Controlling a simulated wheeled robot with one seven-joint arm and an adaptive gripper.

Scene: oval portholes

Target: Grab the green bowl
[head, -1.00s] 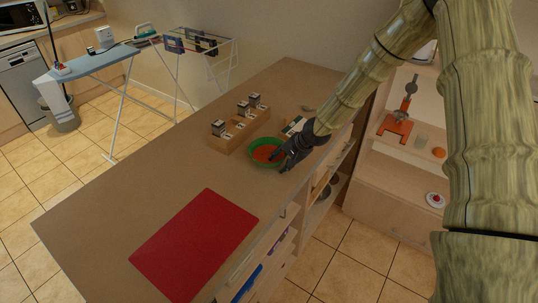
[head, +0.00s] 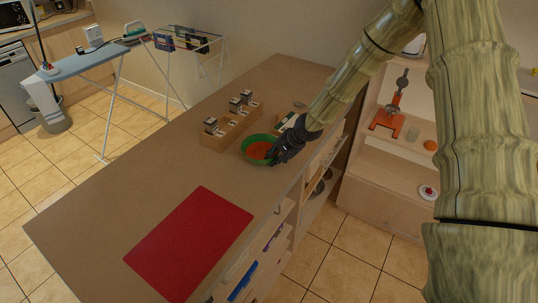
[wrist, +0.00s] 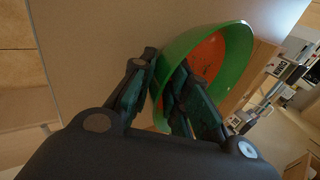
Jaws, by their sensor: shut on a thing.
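The green bowl (head: 247,157) sits on the wooden counter, with an orange-red inside. It also shows large in the wrist view (wrist: 236,72). My gripper (head: 277,155) is at the bowl's right, near side. In the wrist view my gripper (wrist: 163,75) is shut on the bowl's rim, one finger outside the wall and one inside the bowl. The fingers hide part of the near rim. I cannot tell whether the bowl's base is off the counter.
A wooden box with several small jars (head: 230,132) stands just behind the bowl. A red mat (head: 190,243) lies on the counter (head: 110,208) at the front. The counter between mat and bowl is clear. Shelves with an orange press (head: 388,118) are at the right.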

